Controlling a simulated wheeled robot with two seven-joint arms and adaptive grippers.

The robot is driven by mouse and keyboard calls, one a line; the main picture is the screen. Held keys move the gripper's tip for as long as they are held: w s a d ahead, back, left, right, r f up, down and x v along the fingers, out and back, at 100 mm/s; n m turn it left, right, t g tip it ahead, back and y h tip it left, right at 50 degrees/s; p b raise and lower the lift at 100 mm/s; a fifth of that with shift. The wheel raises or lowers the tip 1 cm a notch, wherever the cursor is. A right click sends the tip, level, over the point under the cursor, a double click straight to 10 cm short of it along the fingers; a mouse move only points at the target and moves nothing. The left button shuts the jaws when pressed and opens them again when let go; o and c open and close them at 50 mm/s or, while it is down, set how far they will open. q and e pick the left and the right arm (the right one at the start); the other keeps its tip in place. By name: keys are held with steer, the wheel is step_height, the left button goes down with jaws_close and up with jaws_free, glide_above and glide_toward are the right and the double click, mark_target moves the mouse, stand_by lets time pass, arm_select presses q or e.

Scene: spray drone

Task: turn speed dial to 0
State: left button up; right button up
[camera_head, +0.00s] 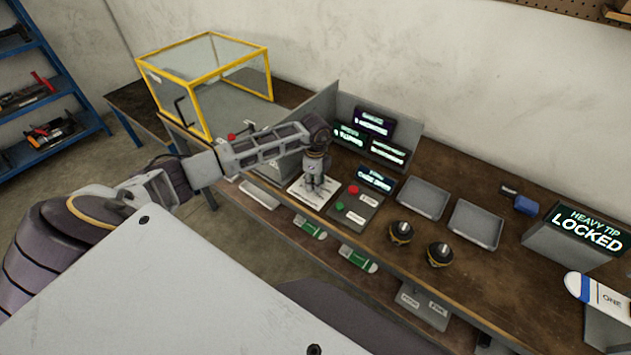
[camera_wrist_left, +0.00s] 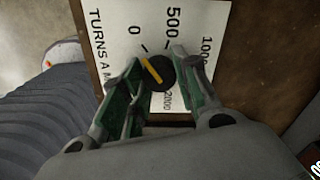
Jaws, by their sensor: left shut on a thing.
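The speed dial (camera_wrist_left: 158,72) is a dark round knob with a yellow pointer line, on a white scale plate (camera_wrist_left: 115,20) in the left wrist view. The plate carries the marks 0, 500, 1000 and 2000. The yellow line slants, with one end toward the 0 mark. My left gripper (camera_wrist_left: 157,80) is shut on the dial, one finger on each side of it. In the head view my left gripper (camera_head: 315,185) points down onto the white plate (camera_head: 300,192) on the bench, and it hides the dial there. My right gripper is not in view.
Beside the plate is a panel with a red button (camera_head: 353,189) and a green one. Lit displays (camera_head: 375,121) stand behind. A yellow-framed clear box (camera_head: 205,70) is at left. Two grey trays (camera_head: 424,198), two dark round knobs (camera_head: 401,232) and a "LOCKED" sign (camera_head: 585,232) are at right.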

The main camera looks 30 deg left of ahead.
arm_select(q)
steer(key=o, duration=1)
steer(key=shift+r, duration=0.1)
step_height(320, 180, up, 12)
steer(key=shift+d, duration=0.1)
stand_by(0.7)
